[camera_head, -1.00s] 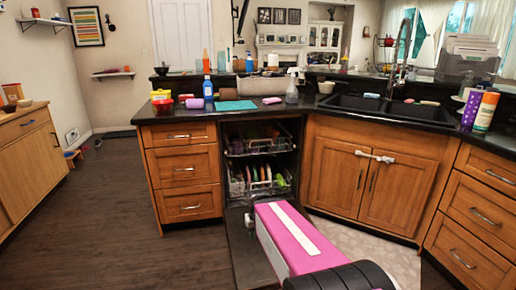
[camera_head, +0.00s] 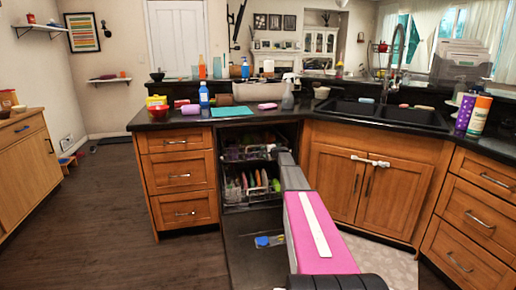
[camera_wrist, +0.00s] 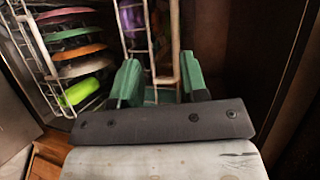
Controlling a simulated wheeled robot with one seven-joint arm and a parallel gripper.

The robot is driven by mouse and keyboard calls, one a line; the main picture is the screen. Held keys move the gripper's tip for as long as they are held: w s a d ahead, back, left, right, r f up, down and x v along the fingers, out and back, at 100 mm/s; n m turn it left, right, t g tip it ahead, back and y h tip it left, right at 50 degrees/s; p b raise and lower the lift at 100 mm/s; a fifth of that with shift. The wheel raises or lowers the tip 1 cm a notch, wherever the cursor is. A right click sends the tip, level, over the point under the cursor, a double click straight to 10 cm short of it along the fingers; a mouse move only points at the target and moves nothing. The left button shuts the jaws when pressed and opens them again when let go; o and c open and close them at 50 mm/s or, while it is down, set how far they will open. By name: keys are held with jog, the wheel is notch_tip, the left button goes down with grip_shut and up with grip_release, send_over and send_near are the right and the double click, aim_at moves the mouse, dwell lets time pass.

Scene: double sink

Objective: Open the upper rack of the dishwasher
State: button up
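The dishwasher's upper rack (camera_head: 240,154) sits inside the open cavity in the head view. My gripper (camera_head: 279,152) is at the right front of this rack. In the wrist view my gripper (camera_wrist: 160,82) has its two green fingers spread apart, with nothing clamped. Wire bars of a rack (camera_wrist: 176,45) stand just beyond and between the fingertips, beside a purple dish; I cannot tell whether they touch. The dishwasher door (camera_head: 245,255) is folded down. The lower rack (camera_head: 245,192) holds several coloured plates, which show at the left of the wrist view (camera_wrist: 78,50).
Drawers (camera_head: 180,178) flank the opening at left and sink cabinets (camera_head: 350,190) at right. The counter above holds bottles and a teal mat (camera_head: 232,111). Open floor (camera_head: 110,210) lies at left.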

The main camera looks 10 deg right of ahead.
jog(key=w+a+f+m, duration=0.1)
jog(key=w, duration=1.1)
jog(key=shift+w+t, duration=0.2)
jog(key=shift+t, duration=0.2)
jog(key=shift+a, duration=0.15)
jog(key=shift+s, duration=0.1)
grip_shut()
